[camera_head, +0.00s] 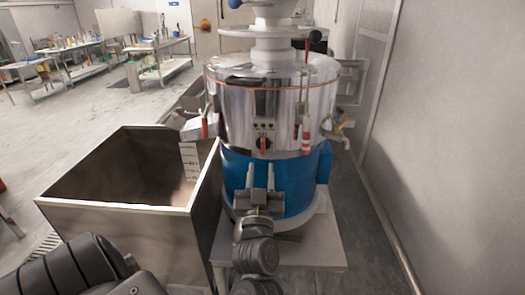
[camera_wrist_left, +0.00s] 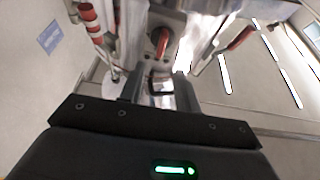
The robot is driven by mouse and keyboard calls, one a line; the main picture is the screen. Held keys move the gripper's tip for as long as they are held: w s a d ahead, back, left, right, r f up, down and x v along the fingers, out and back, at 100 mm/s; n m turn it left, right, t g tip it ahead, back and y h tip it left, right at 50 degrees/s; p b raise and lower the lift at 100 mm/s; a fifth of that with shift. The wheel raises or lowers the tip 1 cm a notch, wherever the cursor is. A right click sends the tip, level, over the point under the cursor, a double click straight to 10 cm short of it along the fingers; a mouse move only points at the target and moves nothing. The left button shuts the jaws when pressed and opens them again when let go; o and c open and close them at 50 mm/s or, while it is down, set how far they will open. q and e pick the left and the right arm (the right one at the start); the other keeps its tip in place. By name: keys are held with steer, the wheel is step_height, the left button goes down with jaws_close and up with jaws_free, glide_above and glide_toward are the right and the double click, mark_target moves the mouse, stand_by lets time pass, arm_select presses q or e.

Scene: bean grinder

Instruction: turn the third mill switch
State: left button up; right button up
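The mill (camera_head: 272,95) is a shiny steel drum on a blue base (camera_head: 300,180). A small panel on its front carries a red switch (camera_head: 263,143) below several small dark controls (camera_head: 263,126); which one counts as third I cannot tell. The red switch also shows in the left wrist view (camera_wrist_left: 161,42). My left gripper (camera_head: 260,178) is in front of the blue base, just below the switch. Its two fingers (camera_wrist_left: 159,78) are apart, with nothing held between them; the switch lies beyond the tips. My right gripper is not in view.
A large open metal bin (camera_head: 120,207) stands at left of the mill. A red-and-white handle (camera_head: 306,138) hangs right of the switch, and a red-tipped lever (camera_head: 204,127) is at left. A wall (camera_head: 450,150) rises on the right, with a strip of floor before it.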

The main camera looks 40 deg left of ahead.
mark_target(263, 146)
arm_select(q)
steer(key=x, duration=0.7)
steer(key=shift+w, duration=0.1)
jaws_close()
